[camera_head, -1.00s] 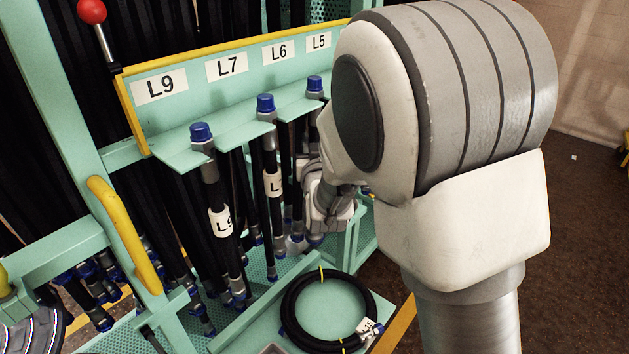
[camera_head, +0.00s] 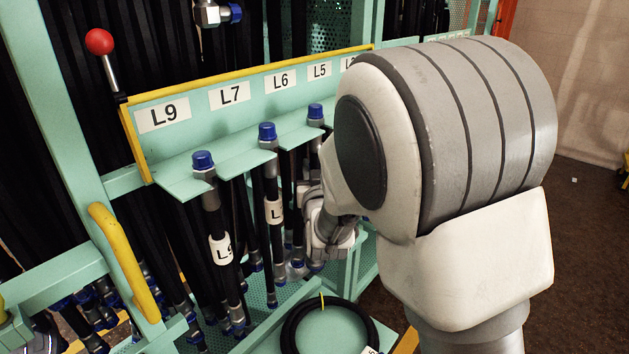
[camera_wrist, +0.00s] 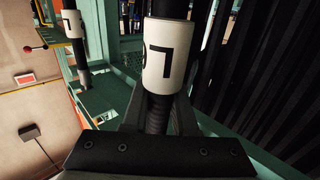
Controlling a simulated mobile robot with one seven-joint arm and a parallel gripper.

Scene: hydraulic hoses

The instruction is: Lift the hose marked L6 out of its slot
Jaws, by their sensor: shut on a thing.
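A black hose with a blue cap (camera_head: 315,112) hangs in the rack slot that lines up with the L6 sign (camera_head: 280,78). Its cap sits at the slotted ledge; its lower length is mostly hidden behind my arm. My gripper (camera_head: 312,205) is partly hidden at this hose, below the ledge. In the wrist view my gripper (camera_wrist: 155,118) is shut on a black ribbed hose (camera_wrist: 156,112), just below its white sleeve (camera_wrist: 164,55).
Two capped hoses hang to the left, under L7 (camera_head: 267,132) and L9 (camera_head: 203,161). A yellow handle (camera_head: 125,262) and red-knobbed lever (camera_head: 100,42) stand at the left. A coiled hose (camera_head: 292,328) lies below. Open floor (camera_head: 590,215) lies to the right.

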